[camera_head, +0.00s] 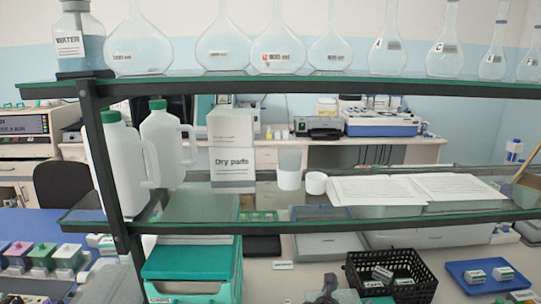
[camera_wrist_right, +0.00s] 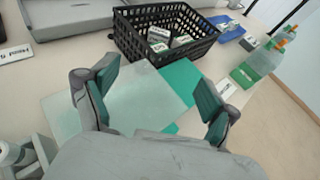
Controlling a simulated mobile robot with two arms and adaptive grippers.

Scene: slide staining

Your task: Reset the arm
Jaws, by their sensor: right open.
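My right gripper (camera_wrist_right: 155,80) is open in the right wrist view, with its two green-padded fingers spread wide and nothing between them. It is above the bench, on the near side of a black basket (camera_wrist_right: 165,32). A pale flat sheet (camera_wrist_right: 150,95) and a teal surface (camera_wrist_right: 183,78) lie below and between the fingers. In the head view a small dark grey part shows at the bottom edge, left of the basket (camera_head: 428,286); I cannot tell if it is my gripper. My left gripper is not seen.
A glass shelf (camera_head: 250,227) spans the head view with white jugs (camera_head: 110,160), a Dry pads box (camera_head: 232,150) and open papers (camera_head: 420,189). Flasks stand on the upper shelf (camera_head: 270,87). A blue tray (camera_head: 487,283) is right of the basket; green bottles (camera_wrist_right: 258,66) stand at right.

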